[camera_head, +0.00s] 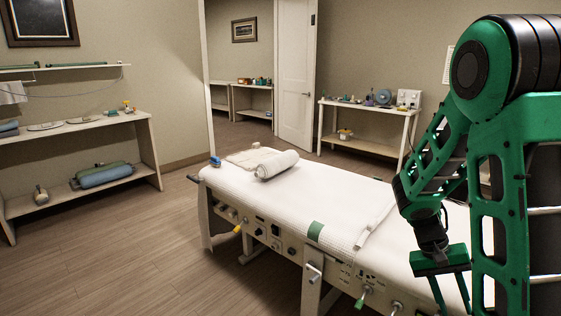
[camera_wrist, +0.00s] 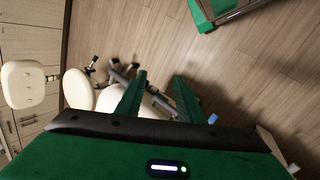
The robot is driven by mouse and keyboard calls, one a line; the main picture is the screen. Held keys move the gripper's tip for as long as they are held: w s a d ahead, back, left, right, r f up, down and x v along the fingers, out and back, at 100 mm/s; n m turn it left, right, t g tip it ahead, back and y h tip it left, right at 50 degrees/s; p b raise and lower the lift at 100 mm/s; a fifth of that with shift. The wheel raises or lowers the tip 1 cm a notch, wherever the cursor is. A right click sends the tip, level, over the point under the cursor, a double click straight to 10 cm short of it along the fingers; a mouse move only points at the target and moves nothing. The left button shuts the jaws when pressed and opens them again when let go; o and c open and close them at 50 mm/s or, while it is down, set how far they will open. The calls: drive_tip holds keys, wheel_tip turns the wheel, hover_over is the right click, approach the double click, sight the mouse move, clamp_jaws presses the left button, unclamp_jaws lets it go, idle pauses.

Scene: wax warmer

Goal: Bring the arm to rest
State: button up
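My gripper (camera_head: 452,290) is at the lower right of the head view, at the end of my green arm, which is folded with the gripper hanging down. It is in front of the near side of the treatment bed (camera_head: 345,188). In the wrist view, the two green fingers of my gripper (camera_wrist: 160,85) stand apart with nothing held between them. Beyond them show the wooden floor and cream stool seats (camera_wrist: 78,88). The fingertips are partly cut off in the head view.
A rolled white towel (camera_head: 277,164) lies on the bed. A shelf unit (camera_head: 75,130) stands at the left wall, and a side table (camera_head: 365,107) with a wax warmer-like box (camera_head: 409,99) at the back. The floor (camera_head: 130,245) left of the bed is clear.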

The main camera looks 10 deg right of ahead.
drive_tip(key=s+a+r+t+y, duration=0.4)
drive_tip(key=s+a+r, duration=0.4)
drive_tip(key=s+r, duration=0.4)
drive_tip(key=shift+s, duration=0.8)
drive_tip(key=shift+a, duration=0.1)
